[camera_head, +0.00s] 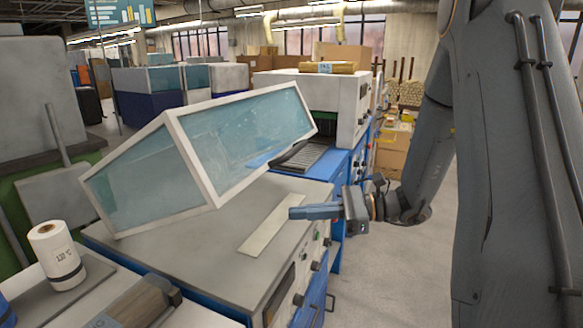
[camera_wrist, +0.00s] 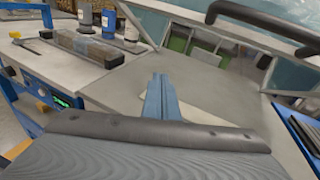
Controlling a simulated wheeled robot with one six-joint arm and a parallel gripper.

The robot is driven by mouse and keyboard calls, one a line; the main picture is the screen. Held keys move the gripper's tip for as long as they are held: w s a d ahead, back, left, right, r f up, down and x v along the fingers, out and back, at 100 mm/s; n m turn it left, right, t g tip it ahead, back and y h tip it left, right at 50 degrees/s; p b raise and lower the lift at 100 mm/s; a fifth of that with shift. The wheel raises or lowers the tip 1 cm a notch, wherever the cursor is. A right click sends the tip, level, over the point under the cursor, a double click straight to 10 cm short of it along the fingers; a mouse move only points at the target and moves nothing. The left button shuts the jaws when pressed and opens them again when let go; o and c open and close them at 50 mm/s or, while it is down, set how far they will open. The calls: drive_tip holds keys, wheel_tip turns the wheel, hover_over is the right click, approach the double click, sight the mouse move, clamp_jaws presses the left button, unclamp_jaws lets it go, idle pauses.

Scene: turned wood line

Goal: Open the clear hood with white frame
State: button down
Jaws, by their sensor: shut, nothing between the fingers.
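The clear hood with white frame (camera_head: 215,188) is tilted up over the grey machine top in the head view, its front edge well above the surface and its back left end low. In the wrist view its white frame (camera_wrist: 185,15) and a dark bar handle (camera_wrist: 262,22) cross the top. My gripper (camera_head: 291,213) is to the right of and below the raised front edge, apart from the hood. Its blue fingers (camera_wrist: 160,90) are together with nothing between them, over the grey machine top.
The grey machine top (camera_head: 150,262) is mostly bare, with a pale strip (camera_head: 268,228) on it. A white roll (camera_head: 56,255) stands at the left front. A conveyor machine (camera_head: 318,105) is behind. Open floor (camera_head: 380,275) lies to the right.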

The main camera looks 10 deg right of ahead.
sight(283, 152)
drive_tip(key=w+d+r+m+t+y+b, duration=0.1)
drive_tip(key=w+d+r+m+t, duration=0.2)
drive_tip(key=w+d+m+t, duration=0.5)
drive_tip(key=shift+w+a+r+n+g+p, duration=0.1)
drive_tip(key=shift+w+a+r+n+p, duration=0.45)
drive_tip(key=shift+w+a+r, duration=0.55)
drive_tip(key=shift+w+a+r+n+g+p, duration=0.1)
drive_tip(key=shift+w+a+r+n+p, duration=0.35)
drive_tip(key=shift+w+a+r+p, duration=0.65)
drive_tip(key=shift+w+a+r+n+g+p, duration=0.15)
drive_tip(key=shift+w+a+r+n, duration=0.35)
drive_tip(key=shift+w+a+r, duration=0.65)
drive_tip(key=shift+s+a+f, duration=0.15)
drive_tip(key=shift+a+f, duration=0.1)
drive_tip(key=shift+f, duration=0.15)
